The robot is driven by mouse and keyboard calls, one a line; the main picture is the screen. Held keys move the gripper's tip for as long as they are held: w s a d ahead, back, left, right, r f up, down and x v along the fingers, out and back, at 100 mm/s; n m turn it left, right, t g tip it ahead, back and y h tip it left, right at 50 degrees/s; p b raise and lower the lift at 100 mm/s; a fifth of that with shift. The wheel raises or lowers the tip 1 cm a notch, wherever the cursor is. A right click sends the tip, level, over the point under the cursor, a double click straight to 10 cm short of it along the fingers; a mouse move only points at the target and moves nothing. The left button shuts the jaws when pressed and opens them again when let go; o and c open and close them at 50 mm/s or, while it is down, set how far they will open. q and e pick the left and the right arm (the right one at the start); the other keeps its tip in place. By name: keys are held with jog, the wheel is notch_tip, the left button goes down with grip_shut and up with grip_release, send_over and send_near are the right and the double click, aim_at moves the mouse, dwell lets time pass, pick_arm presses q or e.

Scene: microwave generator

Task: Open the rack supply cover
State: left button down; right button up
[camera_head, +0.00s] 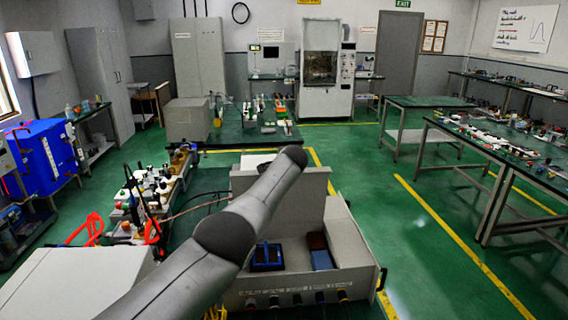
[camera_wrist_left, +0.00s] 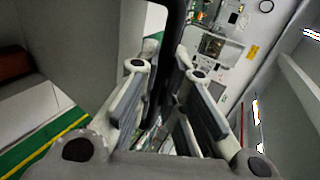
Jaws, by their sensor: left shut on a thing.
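The rack supply is a beige box (camera_head: 300,283) at the bottom centre of the head view, with a row of knobs along its front. Its inside shows, with a dark blue part (camera_head: 267,258) and a brown-and-blue block (camera_head: 319,250). A beige panel (camera_head: 310,217) stands upright behind them and looks like the raised cover. My left arm crosses in front and hides part of it; its gripper is hidden there. In the left wrist view my left gripper (camera_wrist_left: 166,98) is shut on a black handle-like bar (camera_wrist_left: 173,38), beside a grey panel (camera_wrist_left: 75,40). My right gripper is out of view.
A bench with valves and fittings (camera_head: 150,195) and a white box (camera_head: 75,285) stand to the left. Green-topped tables (camera_head: 505,150) stand at the right. Green floor (camera_head: 420,220) with yellow lines is clear between them and the supply.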

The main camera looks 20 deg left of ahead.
pick_arm(q)
jog(key=shift+r, duration=0.1)
jog(key=c, duration=1.6)
grip_release()
jog(key=shift+o, duration=0.4)
jog(key=shift+s+d, duration=0.15)
jog(key=shift+s, duration=0.05)
jog(key=v, duration=1.1)
jog(key=shift+s+d+r, duration=0.15)
jog(key=shift+s+r, duration=0.05)
jog(key=shift+s, duration=0.05)
